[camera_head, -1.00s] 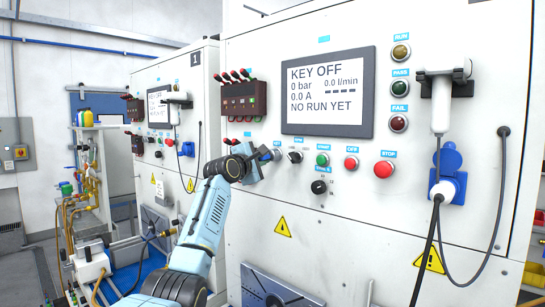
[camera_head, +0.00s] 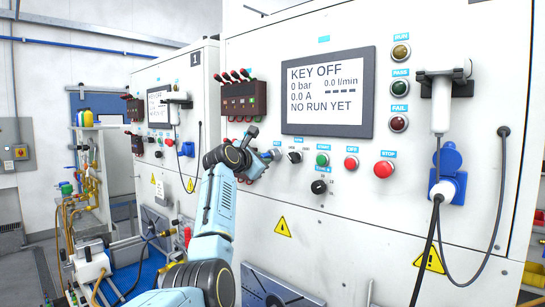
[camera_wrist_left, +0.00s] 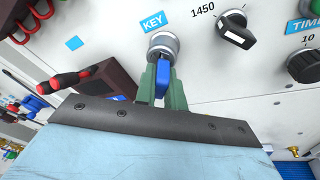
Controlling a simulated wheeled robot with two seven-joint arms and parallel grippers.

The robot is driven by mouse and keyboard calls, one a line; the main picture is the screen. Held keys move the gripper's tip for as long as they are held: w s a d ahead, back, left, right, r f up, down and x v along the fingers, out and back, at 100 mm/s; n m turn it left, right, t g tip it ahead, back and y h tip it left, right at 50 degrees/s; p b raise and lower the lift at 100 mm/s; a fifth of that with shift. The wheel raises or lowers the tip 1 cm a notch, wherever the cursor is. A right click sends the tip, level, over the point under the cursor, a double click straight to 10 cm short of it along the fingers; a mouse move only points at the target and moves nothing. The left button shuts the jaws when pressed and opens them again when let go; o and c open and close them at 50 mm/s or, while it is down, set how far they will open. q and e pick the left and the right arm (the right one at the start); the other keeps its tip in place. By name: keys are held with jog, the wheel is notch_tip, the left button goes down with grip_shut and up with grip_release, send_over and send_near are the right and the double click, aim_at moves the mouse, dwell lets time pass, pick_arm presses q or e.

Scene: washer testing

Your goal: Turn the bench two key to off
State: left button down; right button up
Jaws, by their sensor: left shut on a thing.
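The key (camera_wrist_left: 163,76) has a blue head and sits in a round silver lock under a blue KEY label in the left wrist view. My left gripper (camera_wrist_left: 162,84) is shut on the blue key head, with a green finger on each side of it. In the head view my left gripper (camera_head: 268,156) is at the panel, left of the row of knobs and buttons, and the key is mostly hidden there. The bench display (camera_head: 328,92) reads KEY OFF, 0 bar and NO RUN YET. My right gripper does not show.
A black knob (camera_head: 295,157), a green button (camera_head: 322,160) and a red stop button (camera_head: 384,169) lie to the right of the key. A dark red box with levers (camera_head: 240,98) juts out above left. A blue socket with a cable (camera_head: 448,175) is at the right.

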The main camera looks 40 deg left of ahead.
pick_arm(q)
jog(key=shift+n, duration=0.4)
jog(key=n+h, duration=0.1)
jog(key=n, duration=0.1)
jog(key=shift+d+n+g, duration=0.1)
jog(key=shift+n+g, duration=0.2)
jog(key=shift+g, duration=0.1)
jog(key=n+h, duration=0.1)
jog(key=n, duration=0.2)
jog(key=shift+d+r, duration=0.1)
jog(key=c, duration=1.4)
grip_release()
